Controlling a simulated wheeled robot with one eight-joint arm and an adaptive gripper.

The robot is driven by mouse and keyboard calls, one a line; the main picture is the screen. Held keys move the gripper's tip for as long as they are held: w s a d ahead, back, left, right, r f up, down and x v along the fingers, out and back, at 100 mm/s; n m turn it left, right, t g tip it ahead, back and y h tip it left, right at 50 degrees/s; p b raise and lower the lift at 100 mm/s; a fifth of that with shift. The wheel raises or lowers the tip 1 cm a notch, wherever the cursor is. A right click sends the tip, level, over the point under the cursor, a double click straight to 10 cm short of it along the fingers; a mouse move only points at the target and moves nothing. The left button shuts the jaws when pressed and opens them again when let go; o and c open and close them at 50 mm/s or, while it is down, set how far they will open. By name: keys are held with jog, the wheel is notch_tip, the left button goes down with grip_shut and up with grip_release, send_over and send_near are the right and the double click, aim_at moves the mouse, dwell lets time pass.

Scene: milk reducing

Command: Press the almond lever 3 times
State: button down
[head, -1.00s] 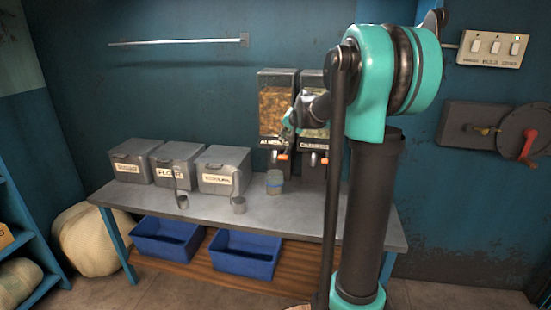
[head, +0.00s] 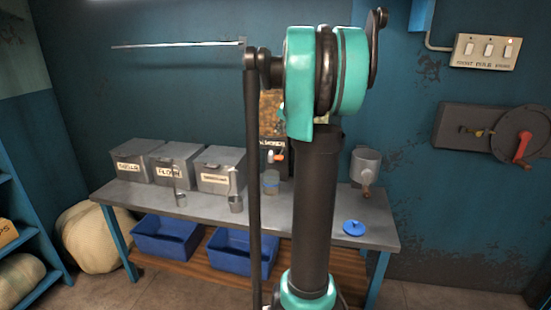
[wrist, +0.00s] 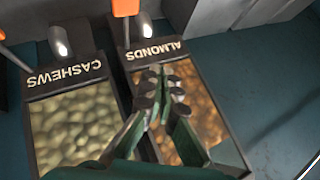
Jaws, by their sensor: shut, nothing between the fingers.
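The almond dispenser (head: 270,105) stands at the back of the table, partly behind my arm in the head view. Its orange lever (head: 277,156) shows below the label. In the wrist view, the scene is upside down, with the ALMONDS dispenser (wrist: 205,115) in the middle and its orange lever (wrist: 125,8) at the top edge. My gripper (wrist: 161,72) is shut and empty, its fingertips in front of the nut window near the label, apart from the lever in the picture. In the head view my gripper is hidden behind my arm. A clear cup (head: 270,182) stands below the lever.
The cashew dispenser (wrist: 70,125) is beside the almond one. Grey labelled bins (head: 215,180) and small metal cups (head: 235,203) stand on the table's left. A grinder (head: 365,168) and a blue disc (head: 354,228) are on the right. Blue crates (head: 165,238) sit below.

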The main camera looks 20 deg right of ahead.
aim_at(279, 157)
jog(key=shift+f, duration=4.4)
jog(key=shift+f, duration=0.1)
jog(key=shift+f, duration=0.3)
jog(key=shift+f, duration=1.3)
jog(key=shift+r, duration=1.7)
jog(key=shift+r, duration=2.5)
